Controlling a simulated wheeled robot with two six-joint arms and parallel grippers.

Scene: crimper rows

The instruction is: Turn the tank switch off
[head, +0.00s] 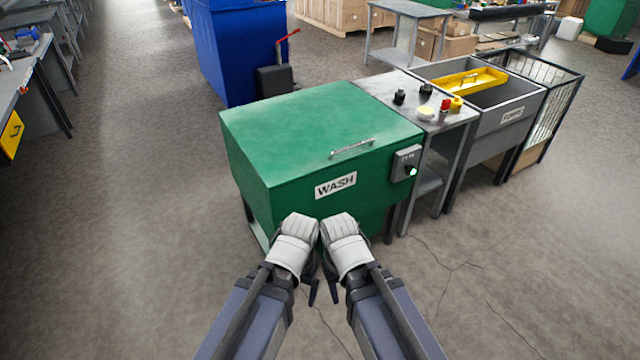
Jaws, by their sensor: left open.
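The green tank (300,130) marked WASH stands in front of me with its lid down. Its tank switch is a small grey box (405,160) at the right end of its front face. A green light (411,171) glows on the box, and a small dark knob shows beside it. My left gripper (312,288) is open and empty, low in front of the tank. My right gripper (333,288) is close beside it; its jaws are too small and dark to read. Both are apart from the switch, below and left of it.
A metal table (455,118) with knobs and buttons adjoins the tank on the right, then a grey sink (505,97) with a yellow tray (470,80). A blue cabinet (225,50) stands behind. The floor at left and front right is clear, with thin cracks or lines.

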